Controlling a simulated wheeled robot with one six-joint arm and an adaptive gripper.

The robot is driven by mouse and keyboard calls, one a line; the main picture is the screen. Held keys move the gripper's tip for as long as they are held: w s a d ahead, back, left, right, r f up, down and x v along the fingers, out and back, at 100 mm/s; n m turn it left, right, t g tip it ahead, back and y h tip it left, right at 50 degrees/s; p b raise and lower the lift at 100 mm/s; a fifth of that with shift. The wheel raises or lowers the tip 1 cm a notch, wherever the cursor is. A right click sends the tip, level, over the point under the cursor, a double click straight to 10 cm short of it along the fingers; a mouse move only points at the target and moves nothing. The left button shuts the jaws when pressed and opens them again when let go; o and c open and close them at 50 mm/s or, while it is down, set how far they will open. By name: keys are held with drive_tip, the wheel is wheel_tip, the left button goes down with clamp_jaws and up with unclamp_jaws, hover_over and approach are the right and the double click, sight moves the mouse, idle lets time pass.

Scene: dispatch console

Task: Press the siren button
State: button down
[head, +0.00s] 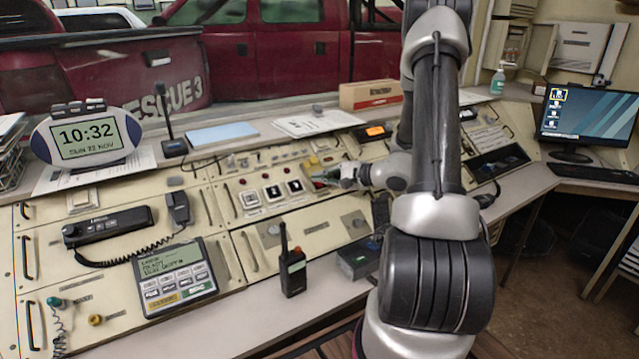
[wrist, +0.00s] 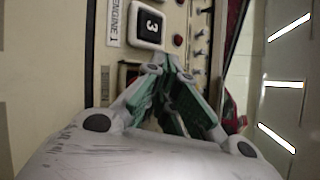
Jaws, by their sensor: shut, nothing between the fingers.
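My gripper (head: 322,181) is shut and empty, low over the middle of the sloping console, just right of a row of white-framed buttons. A dark square with some red (wrist: 130,73) shows left of the fingertips and is partly hidden. In the head view the three framed buttons (head: 273,193) sit left of my gripper.
A handheld radio (head: 293,272) stands in front of the buttons. A keypad unit (head: 174,278), a corded handset (head: 178,208) and a clock (head: 87,138) are to the left. A cardboard box (head: 370,95) stands behind. A monitor (head: 588,117) is at right.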

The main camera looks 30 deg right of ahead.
drive_tip(key=shift+f, duration=0.15)
drive_tip(key=shift+w+f, duration=0.2)
drive_tip(key=shift+w, duration=0.05)
drive_tip(key=shift+w+f, duration=0.25)
drive_tip(key=shift+f, duration=0.2)
idle(0.9)
drive_tip(key=shift+s+r, duration=0.5)
drive_tip(key=shift+r, duration=0.25)
drive_tip(key=shift+s+r, duration=0.45)
drive_tip(key=shift+r, duration=0.25)
drive_tip(key=shift+s+r, duration=0.45)
drive_tip(key=shift+r, duration=0.25)
drive_tip(key=shift+s+r, duration=0.45)
drive_tip(key=shift+r, duration=0.25)
